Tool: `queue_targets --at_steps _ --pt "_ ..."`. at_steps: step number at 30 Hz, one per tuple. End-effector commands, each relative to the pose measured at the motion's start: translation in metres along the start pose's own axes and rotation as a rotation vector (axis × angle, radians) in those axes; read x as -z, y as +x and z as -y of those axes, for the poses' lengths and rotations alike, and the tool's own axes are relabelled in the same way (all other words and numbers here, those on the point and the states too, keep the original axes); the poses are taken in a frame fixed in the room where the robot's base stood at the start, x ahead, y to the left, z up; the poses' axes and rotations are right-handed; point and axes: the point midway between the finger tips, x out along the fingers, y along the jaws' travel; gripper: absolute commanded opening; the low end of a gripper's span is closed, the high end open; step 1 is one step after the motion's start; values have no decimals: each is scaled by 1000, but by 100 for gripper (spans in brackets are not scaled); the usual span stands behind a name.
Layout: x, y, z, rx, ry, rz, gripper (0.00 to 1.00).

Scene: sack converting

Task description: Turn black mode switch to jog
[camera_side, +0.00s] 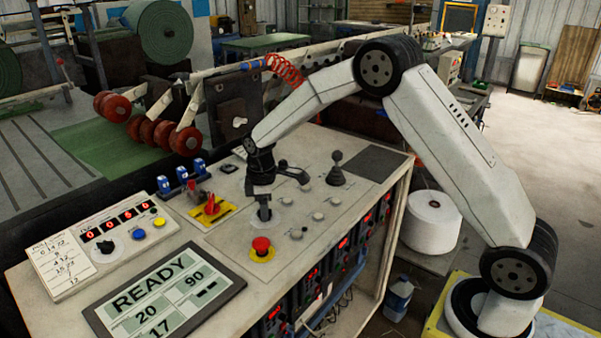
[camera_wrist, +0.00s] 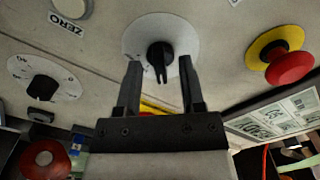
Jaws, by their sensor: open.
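A black switch knob (camera_wrist: 160,52) sits on a round white plate (camera_wrist: 185,35) on the panel, in the upper middle of the wrist view. Its pointer end faces down in that view; I can read no position labels on the plate. My gripper (camera_wrist: 159,66) is open, with one finger on each side of the knob and visible gaps between. In the side view my gripper (camera_side: 264,209) points down over the panel behind the red stop button, and it hides most of the knob there. Whether the fingers reach down to the knob's height is unclear.
A red stop button (camera_side: 261,245) on a yellow ring stands close to my gripper. A red switch (camera_side: 212,205) on a yellow plate is to its left, and a black joystick (camera_side: 337,170) to its right. A second black knob (camera_wrist: 42,87) shows left in the wrist view. A READY display (camera_side: 165,297) lies in front.

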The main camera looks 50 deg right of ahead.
Motion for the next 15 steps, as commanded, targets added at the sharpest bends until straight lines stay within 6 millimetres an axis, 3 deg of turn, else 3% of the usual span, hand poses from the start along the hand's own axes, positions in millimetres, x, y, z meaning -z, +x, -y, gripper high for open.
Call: queue_targets --at_steps 8,13,15 --pt "0 2 0 0 0 0 50" --pt "0 1 0 0 0 0 0" --pt "0 1 0 0 0 0 0"
